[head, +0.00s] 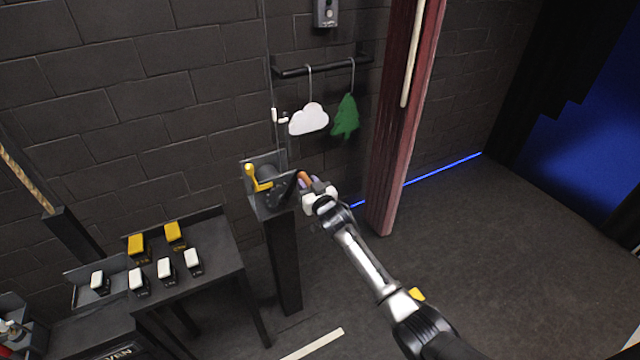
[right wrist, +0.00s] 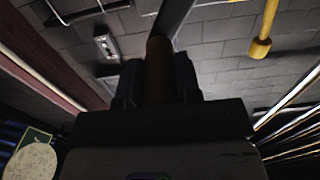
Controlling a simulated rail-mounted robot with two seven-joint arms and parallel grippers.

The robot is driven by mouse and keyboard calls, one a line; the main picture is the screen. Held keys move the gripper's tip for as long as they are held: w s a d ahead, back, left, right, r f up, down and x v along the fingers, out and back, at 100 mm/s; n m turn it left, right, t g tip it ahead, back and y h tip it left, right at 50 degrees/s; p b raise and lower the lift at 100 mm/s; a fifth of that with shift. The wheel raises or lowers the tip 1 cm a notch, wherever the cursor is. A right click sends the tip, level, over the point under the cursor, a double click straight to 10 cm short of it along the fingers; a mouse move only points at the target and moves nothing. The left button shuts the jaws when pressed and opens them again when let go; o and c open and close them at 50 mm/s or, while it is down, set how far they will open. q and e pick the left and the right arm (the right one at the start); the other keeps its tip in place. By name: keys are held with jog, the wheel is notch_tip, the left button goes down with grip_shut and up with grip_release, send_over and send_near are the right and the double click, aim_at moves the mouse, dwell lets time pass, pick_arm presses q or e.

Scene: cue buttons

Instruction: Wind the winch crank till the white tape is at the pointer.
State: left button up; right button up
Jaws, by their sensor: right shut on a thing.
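The winch (head: 278,192) sits on top of a black post (head: 284,262) by the brick wall. A yellow lever (head: 257,180) stands on its left side; a yellow-knobbed part also shows in the right wrist view (right wrist: 262,42). My right gripper (head: 307,186) is shut on the brown crank handle (head: 304,178), at the winch's right side. The right wrist view shows the handle (right wrist: 158,68) between the dark fingers. Small white marks (head: 279,116) show on the thin line above the winch; I cannot tell the tape from the pointer there. My left gripper is out of view.
A white cloud (head: 309,119) and a green tree (head: 345,117) hang from a wall rail (head: 315,69). A black table (head: 210,237) with yellow and white buttons stands left. The floor at right is clear.

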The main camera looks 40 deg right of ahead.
jog(key=shift+s+d+f, duration=0.15)
jog(key=shift+f, duration=0.3)
jog(key=shift+f, duration=0.15)
jog(key=d+f+b, duration=0.1)
jog(key=f, duration=0.1)
jog(key=d+f+b, duration=0.1)
jog(key=d, duration=0.1)
jog(key=shift+s+f, duration=0.4)
jog(key=o, duration=0.5)
jog(key=shift+r, duration=0.1)
jog(key=o, duration=0.3)
jog(key=shift+s+a, duration=0.1)
jog(key=shift+s, duration=0.25)
jog(key=shift+o, duration=1.2)
jog(key=shift+w+r, duration=0.15)
jog(key=shift+w, duration=0.1)
jog(key=s+a+p, duration=0.1)
jog(key=s+p, duration=0.7)
jog(key=s, duration=0.2)
jog(key=shift+a+p, duration=0.25)
jog(key=shift+p, duration=0.1)
